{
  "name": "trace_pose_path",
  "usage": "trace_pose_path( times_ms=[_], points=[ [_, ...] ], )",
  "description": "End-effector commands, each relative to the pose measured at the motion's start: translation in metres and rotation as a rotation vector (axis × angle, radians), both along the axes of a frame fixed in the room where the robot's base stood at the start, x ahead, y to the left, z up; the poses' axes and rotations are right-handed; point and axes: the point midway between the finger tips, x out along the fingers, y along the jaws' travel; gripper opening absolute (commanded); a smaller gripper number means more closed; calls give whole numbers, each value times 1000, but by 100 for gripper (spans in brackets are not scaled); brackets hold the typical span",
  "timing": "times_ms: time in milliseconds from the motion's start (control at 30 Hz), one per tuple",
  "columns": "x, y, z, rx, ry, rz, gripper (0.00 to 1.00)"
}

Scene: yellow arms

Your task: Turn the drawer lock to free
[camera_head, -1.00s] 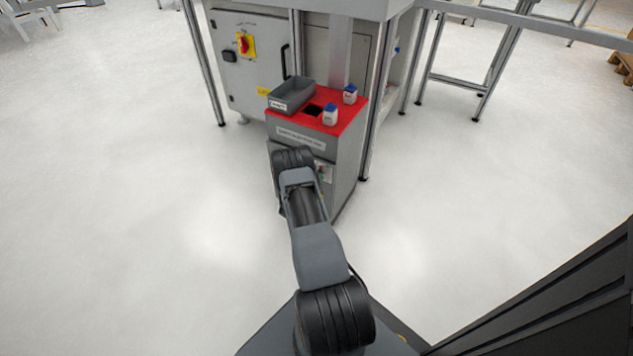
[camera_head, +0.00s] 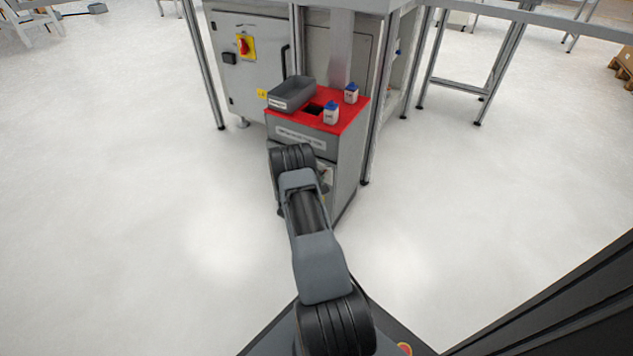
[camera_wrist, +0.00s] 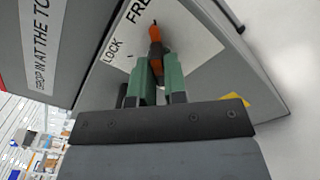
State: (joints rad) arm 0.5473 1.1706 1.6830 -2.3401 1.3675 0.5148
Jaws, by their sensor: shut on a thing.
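The drawer lock is a dark handle with an orange tip (camera_wrist: 154,33) on a white plate (camera_wrist: 178,38) marked LOCK and FREE. In the wrist view the orange tip points up the picture, near the FREE lettering, with the LOCK lettering to its left. My gripper (camera_wrist: 157,72) has its green fingers shut on the handle. The exact angle of the handle against the marks is hard to tell. In the head view my arm covers most of the grey drawer cabinet's front (camera_head: 345,165) and hides the lock.
A larger cabinet with a red-and-yellow switch (camera_head: 245,45) stands behind. Metal frame legs (camera_head: 370,130) rise close by. Floor on both sides is clear.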

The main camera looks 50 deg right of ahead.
Motion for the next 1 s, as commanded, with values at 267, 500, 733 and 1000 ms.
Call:
trace_pose_path(
  times_ms=[267,500,733,1000],
  points=[
    [-2,-1,0,15,-68,-7,0],
    [-2,-1,0,19,-82,-8,0],
    [-2,-2,0,19,-82,-8,0],
    [0,0,0,19,-80,-2,36]
  ],
)
